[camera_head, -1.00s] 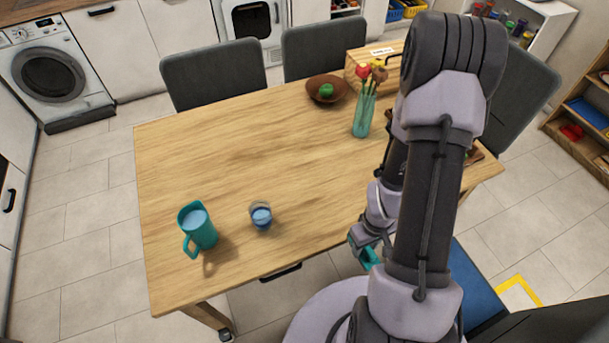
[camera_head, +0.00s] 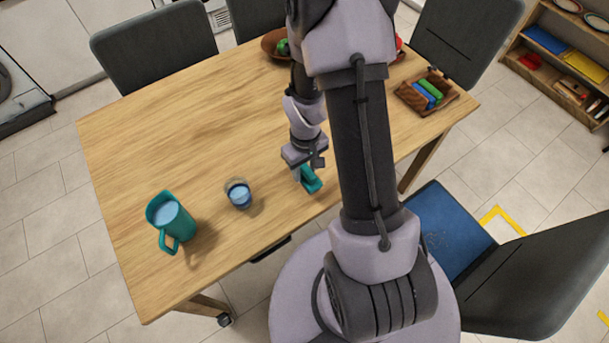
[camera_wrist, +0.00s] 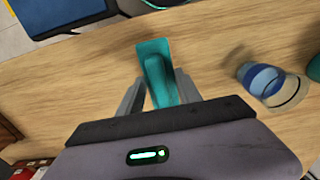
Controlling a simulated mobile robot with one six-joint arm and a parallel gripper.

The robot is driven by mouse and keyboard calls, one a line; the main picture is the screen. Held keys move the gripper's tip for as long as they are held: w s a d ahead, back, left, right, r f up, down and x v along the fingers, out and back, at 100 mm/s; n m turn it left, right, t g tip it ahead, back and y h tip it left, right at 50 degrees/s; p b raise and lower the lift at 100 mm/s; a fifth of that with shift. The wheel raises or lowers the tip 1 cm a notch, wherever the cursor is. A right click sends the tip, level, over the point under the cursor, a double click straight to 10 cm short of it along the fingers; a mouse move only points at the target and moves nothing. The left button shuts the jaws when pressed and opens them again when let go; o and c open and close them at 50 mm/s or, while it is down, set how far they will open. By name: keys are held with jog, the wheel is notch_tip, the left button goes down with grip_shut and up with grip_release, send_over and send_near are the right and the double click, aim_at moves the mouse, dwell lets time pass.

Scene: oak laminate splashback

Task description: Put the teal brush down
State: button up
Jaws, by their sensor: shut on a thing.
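The teal brush (camera_head: 311,180) is in my gripper (camera_head: 304,170), near the front edge of the wooden table (camera_head: 190,130). In the wrist view the brush (camera_wrist: 157,67) sits between the two grey fingers of my gripper (camera_wrist: 160,95), which are shut on it. The wrist view shows wood below the brush; I cannot tell whether the brush touches the table. My arm hides part of the table's right side in the head view.
A glass of blue liquid (camera_head: 238,193) stands left of my gripper, and a teal jug (camera_head: 168,222) farther left. A wooden tray (camera_head: 408,97) with coloured blocks is at the right end. A blue-seated chair (camera_head: 450,235) is at the front right. The table's middle is clear.

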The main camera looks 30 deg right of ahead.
aim_at(304, 175)
notch_tip(304, 175, down, 4)
jog(key=shift+w+r+b, duration=0.1)
jog(key=shift+r+b, duration=0.05)
jog(key=shift+b, duration=0.7)
jog(key=shift+r, duration=0.15)
jog(key=o, duration=1.2)
